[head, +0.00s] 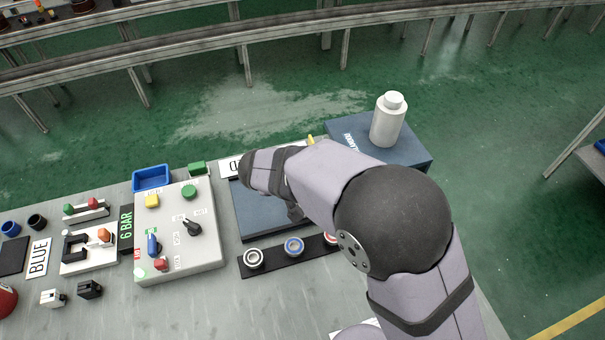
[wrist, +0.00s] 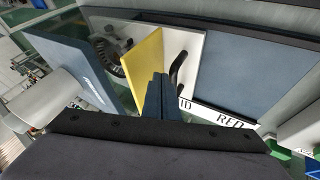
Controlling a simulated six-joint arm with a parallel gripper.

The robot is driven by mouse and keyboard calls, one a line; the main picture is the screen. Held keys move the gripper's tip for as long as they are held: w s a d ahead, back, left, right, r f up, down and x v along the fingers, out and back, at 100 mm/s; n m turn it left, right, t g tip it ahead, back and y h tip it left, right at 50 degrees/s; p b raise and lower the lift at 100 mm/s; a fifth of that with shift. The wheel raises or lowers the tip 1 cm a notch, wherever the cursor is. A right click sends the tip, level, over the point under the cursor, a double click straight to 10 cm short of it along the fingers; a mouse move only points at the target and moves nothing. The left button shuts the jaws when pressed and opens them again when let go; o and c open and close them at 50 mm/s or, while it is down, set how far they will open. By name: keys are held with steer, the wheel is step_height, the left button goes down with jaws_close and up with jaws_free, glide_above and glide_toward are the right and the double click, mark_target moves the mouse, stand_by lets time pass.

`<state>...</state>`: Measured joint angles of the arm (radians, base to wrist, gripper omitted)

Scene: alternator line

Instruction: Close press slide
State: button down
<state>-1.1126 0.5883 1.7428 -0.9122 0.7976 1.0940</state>
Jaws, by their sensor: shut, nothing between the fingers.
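In the wrist view, my gripper (wrist: 160,97) is shut and empty. Its dark blue fingers stand close beside a yellow plate (wrist: 144,66) and a curved black handle (wrist: 178,68) on a pale panel. I cannot tell whether they touch either. The handle and yellow plate seem to belong to the press slide, but I cannot tell how far open it is. A round dark part (wrist: 105,58) shows behind the yellow plate. In the head view, my arm hides most of this place and the gripper; only a yellow tip (head: 310,139) shows.
A white bottle (head: 388,122) stands on a blue-grey block (head: 416,156) at the right. A control box (head: 180,258) with buttons and a blue bin (head: 152,178) stand left. A black strip (head: 272,266) with rings lies in front. A RED label (wrist: 231,122) shows by the fingers.

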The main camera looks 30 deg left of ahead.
steer(key=shift+p+x, duration=0.55)
steer(key=shift+x, duration=1.45)
steer(key=w+d+b, duration=0.2)
steer(key=shift+w+d+f+b, duration=0.15)
steer(key=shift+w+d+b, duration=0.1)
steer(key=shift+d+b, duration=0.05)
steer(key=shift+w+d, duration=0.15)
steer(key=shift+r, duration=0.25)
steer(key=p+v, duration=0.2)
steer(key=v, duration=0.8)
steer(key=shift+p, duration=0.3)
steer(key=shift+f, duration=0.1)
